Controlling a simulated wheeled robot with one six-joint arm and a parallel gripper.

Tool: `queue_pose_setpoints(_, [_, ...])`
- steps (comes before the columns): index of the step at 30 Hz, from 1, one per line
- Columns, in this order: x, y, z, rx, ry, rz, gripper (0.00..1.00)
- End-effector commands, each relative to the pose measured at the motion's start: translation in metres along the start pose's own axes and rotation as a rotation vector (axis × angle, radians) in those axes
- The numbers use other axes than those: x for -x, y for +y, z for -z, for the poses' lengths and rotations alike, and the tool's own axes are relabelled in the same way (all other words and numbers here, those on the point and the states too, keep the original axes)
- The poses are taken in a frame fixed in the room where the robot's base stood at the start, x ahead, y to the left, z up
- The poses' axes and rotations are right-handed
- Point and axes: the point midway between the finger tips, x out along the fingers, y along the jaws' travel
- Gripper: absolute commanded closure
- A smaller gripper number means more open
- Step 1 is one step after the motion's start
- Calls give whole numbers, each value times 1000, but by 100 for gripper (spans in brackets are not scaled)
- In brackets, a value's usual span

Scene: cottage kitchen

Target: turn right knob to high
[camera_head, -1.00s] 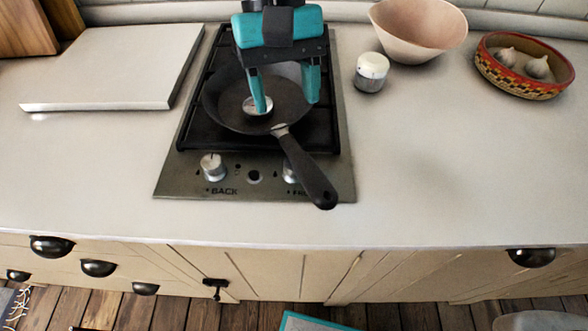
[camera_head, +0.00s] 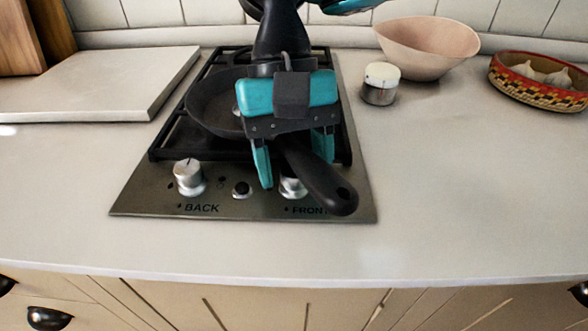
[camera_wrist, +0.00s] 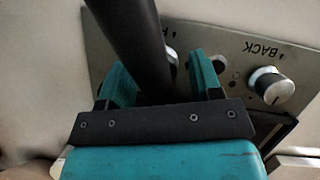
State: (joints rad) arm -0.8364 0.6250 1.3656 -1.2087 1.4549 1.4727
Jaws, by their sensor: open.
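The right knob (camera_head: 293,187), silver and labelled FRONT, sits on the stove's front panel. It is partly hidden by the pan's black handle (camera_head: 330,187); in the wrist view only a sliver of the knob (camera_wrist: 173,57) shows beside the handle. My gripper (camera_head: 295,168), with teal fingers, is open and points down just behind the right knob. In the wrist view the handle crosses between the fingers of my gripper (camera_wrist: 160,68). I cannot tell whether they touch it. The left knob (camera_head: 188,178), labelled BACK, is uncovered.
The black frying pan (camera_head: 205,105) sits on the stove grate. A white board (camera_head: 100,85) lies to the left. A white-topped jar (camera_head: 381,84), a pink bowl (camera_head: 427,48) and a patterned bowl of garlic (camera_head: 540,92) stand to the right. The front counter is clear.

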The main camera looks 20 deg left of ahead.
Motion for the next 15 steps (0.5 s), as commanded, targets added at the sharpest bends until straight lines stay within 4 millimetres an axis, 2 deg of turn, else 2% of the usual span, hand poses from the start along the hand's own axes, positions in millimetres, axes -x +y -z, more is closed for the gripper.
queue_pose_setpoints(7, [0,0,0,0,0,0,41])
queue_pose_setpoints(8, [0,0,0,0,0,0,43])
queue_pose_setpoints(14, [0,0,0,1,0,0,89])
queue_pose_setpoints(15, [0,0,0,0,0,0,90])
